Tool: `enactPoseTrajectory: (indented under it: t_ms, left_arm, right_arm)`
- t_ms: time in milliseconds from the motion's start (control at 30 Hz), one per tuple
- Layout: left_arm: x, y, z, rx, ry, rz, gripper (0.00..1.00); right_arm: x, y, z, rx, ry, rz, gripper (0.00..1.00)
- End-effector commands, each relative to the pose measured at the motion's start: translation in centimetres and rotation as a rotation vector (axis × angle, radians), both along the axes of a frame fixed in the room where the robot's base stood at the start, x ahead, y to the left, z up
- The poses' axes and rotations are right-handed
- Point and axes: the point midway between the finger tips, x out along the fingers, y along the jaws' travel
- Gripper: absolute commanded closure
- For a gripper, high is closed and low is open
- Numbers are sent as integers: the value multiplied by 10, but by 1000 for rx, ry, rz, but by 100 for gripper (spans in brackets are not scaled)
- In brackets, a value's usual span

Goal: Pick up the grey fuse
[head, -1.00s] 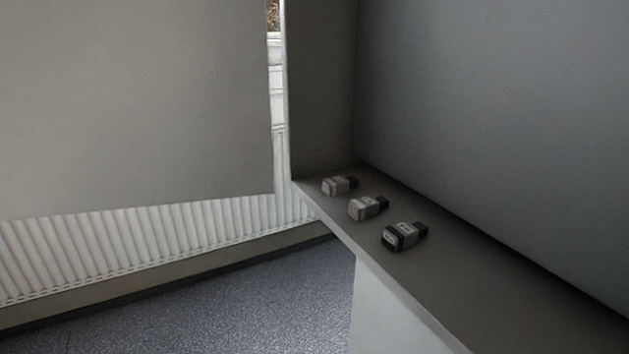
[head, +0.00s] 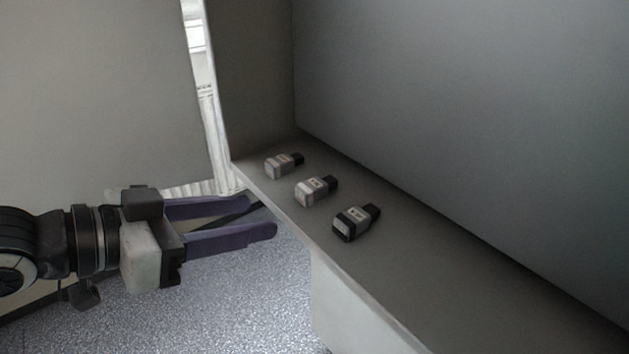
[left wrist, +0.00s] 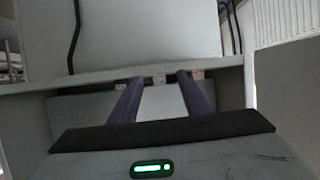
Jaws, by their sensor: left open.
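Three small block-shaped fuses with black ends lie in a slanting row on a dark shelf (head: 420,283). The far fuse (head: 279,167) is dull grey, the middle fuse (head: 312,191) is lighter grey, and the near fuse (head: 352,222) is grey with more black on its front. I cannot tell for sure which one is the grey fuse. My left gripper (head: 262,214) is open and empty, its purple fingers pointing right, just left of the shelf edge. In the left wrist view, the middle fuse (left wrist: 159,79) shows between the fingertips. My right gripper is not in view.
The shelf has a back wall (head: 470,120) and a side panel (head: 250,75) at its far end. A grey panel (head: 90,90) stands at the upper left. The shelf's near part is bare. Speckled floor (head: 240,310) lies below.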

Motion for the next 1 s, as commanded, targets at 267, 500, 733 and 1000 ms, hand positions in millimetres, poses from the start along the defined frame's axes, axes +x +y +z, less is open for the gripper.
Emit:
enactPoseTrajectory:
  t_ms: [267,500,733,1000]
  left_arm:
    - [-13,5,37,28,-2,-32,56]
    - [4,-20,26,25,1,-35,56]
    - [15,-33,20,28,-2,-32,56]
    - [40,-61,11,27,0,-34,56]
  right_arm:
    - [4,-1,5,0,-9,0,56]
    - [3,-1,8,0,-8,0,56]
    - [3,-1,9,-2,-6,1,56]
    - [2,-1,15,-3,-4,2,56]
